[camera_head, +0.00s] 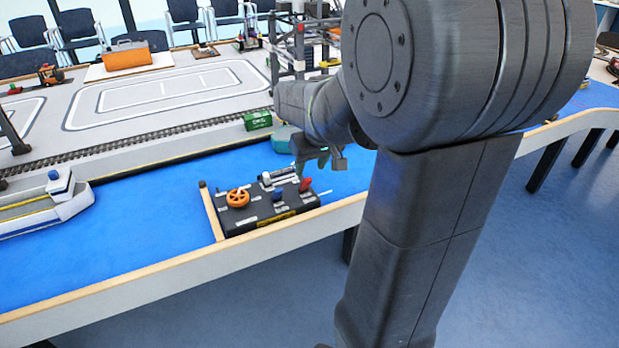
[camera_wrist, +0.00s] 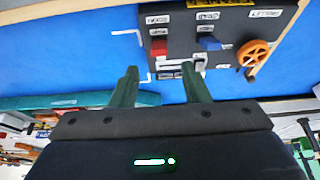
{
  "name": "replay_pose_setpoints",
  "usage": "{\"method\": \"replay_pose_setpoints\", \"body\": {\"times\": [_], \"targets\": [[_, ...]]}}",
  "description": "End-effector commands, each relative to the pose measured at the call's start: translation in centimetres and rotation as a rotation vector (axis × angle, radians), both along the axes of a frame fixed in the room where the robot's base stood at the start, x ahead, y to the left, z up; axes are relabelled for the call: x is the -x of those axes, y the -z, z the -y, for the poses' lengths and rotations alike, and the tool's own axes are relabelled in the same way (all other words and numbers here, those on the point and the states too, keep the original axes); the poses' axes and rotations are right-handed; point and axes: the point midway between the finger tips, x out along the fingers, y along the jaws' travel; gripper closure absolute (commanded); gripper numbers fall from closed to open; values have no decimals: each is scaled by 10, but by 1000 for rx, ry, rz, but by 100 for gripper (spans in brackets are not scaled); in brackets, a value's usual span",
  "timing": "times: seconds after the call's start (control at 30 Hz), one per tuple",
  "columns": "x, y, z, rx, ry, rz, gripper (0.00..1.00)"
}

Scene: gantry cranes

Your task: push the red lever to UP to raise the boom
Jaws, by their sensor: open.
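A dark control box (camera_head: 262,218) lies on the blue table top near the front edge. Its red lever (camera_head: 305,185) stands at the right end; a blue lever (camera_head: 278,195) and an orange wheel (camera_head: 238,198) are left of it. In the wrist view the red lever (camera_wrist: 158,47) is at the box's left, beyond and between my fingertips. My gripper (camera_wrist: 161,70) is open, with nothing between its fingers, apart from the red lever. In the head view my gripper (camera_head: 322,160) is just above and behind the lever, partly hidden by my arm.
A small green container (camera_head: 257,120) stands behind the box by the rail track. A white and blue model boat (camera_head: 62,198) lies at the left. A model crane (camera_head: 300,45) stands behind my arm. The blue surface between boat and box is clear.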

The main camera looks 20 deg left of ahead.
Motion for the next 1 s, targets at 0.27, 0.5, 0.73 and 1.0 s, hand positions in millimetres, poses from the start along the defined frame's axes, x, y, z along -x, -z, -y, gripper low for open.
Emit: {"method": "replay_pose_setpoints", "body": {"times": [0.27,0.5,0.73,1.0], "targets": [[-12,49,-14,2,0,-3,58],[-16,62,-19,1,0,-1,58],[-16,62,-19,1,0,-1,58],[-16,62,-19,1,0,-1,100]]}}
